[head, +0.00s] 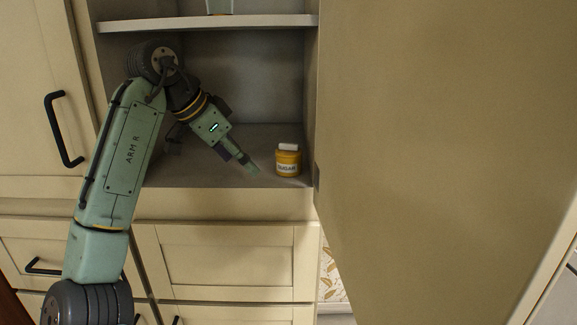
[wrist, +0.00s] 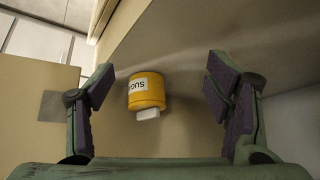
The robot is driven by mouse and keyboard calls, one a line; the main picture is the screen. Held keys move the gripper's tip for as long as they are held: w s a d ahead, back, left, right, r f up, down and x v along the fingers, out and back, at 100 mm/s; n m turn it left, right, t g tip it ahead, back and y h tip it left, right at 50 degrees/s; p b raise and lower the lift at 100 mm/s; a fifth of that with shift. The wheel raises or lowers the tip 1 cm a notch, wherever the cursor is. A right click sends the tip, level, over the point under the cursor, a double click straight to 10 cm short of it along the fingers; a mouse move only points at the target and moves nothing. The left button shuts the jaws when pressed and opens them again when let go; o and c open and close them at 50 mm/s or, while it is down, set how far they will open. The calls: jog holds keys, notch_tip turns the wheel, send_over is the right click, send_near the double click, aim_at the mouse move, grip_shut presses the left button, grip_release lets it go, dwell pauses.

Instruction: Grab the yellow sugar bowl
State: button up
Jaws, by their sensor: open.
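The yellow sugar bowl (head: 287,164) stands upright on the cabinet's lower shelf, near its right side. In the wrist view the bowl (wrist: 146,92) appears upside down, ahead of and between the open fingers of my gripper (wrist: 165,85), nearer the left finger. Nothing is held. In the head view only part of the fingers shows.
The cabinet's lower shelf (head: 215,172) is otherwise mostly clear. An upper shelf (head: 250,22) runs above my gripper, with a partly visible object (head: 219,6) on it. A large open door (head: 440,130) stands close on the right. Drawers (head: 228,262) lie below.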

aim_at(285, 149)
jog(key=shift+s+a+f+g, duration=0.1)
jog(key=shift+s+f+g, duration=0.15)
jog(key=shift+s+g, duration=0.35)
jog(key=shift+d, duration=0.25)
jog(key=w+d, duration=0.1)
jog(key=d, duration=0.1)
jog(key=w+d+p, duration=0.1)
jog(key=w+d, duration=0.1)
jog(key=d, duration=0.1)
jog(key=shift+w+d+f, duration=0.1)
jog(key=shift+w+d, duration=0.25)
jog(key=shift+w, duration=0.05)
jog(key=w+d, duration=0.1)
jog(key=d+p, duration=0.1)
jog(key=w+d+p, duration=0.1)
jog(key=d, duration=0.1)
jog(key=shift+w+f, duration=0.3)
jog(key=shift+f, duration=0.05)
jog(key=shift+d+f, duration=0.1)
jog(key=shift+f, duration=0.1)
jog(key=shift+c, duration=0.4)
grip_shut()
